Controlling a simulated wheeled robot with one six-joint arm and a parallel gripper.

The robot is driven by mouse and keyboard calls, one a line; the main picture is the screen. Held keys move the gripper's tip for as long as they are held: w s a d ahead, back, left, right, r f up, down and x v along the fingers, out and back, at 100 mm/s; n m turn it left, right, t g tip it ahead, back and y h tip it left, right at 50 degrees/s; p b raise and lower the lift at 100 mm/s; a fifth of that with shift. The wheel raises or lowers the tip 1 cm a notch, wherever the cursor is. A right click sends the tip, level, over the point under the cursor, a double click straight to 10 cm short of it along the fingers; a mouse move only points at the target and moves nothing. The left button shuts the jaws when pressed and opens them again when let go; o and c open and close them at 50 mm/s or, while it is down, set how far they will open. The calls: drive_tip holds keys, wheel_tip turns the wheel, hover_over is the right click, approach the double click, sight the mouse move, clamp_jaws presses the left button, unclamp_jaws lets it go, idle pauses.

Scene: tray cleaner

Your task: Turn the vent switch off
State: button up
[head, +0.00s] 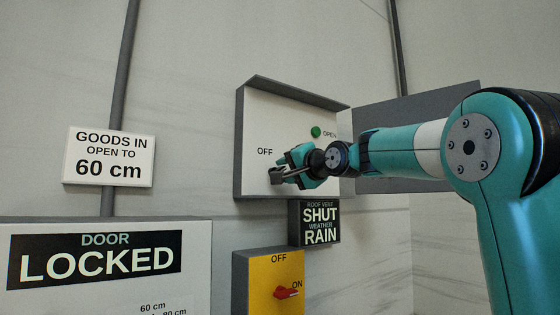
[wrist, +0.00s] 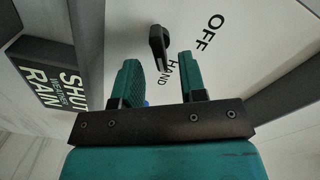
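The vent switch is a dark knob (wrist: 158,45) on a white wall panel (head: 262,115). In the wrist view it shows beyond my fingertips, with the words OFF and HAND beside it; I cannot tell for sure which mark it points to. In the head view my gripper (head: 290,172) is right at the panel's lower middle, below the word OFF, and largely hides the knob. In the wrist view my gripper (wrist: 163,75) is open, its two teal fingers apart with nothing held between them. The knob looks just ahead of the gap.
A green lamp (head: 316,132) marked OPEN is on the panel. A black sign (head: 320,222) below reads roof vent SHUT, weather RAIN. A yellow box (head: 257,290) with a red switch (head: 286,293) is lower down. A DOOR LOCKED box (head: 195,235) stands at left.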

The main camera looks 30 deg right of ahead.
sight(280, 168)
drive_tip(key=shift+w+a+p, duration=0.1)
drive_tip(key=shift+w+p, duration=0.5)
drive_tip(key=shift+w, duration=1.15)
drive_tip(key=c, duration=0.7)
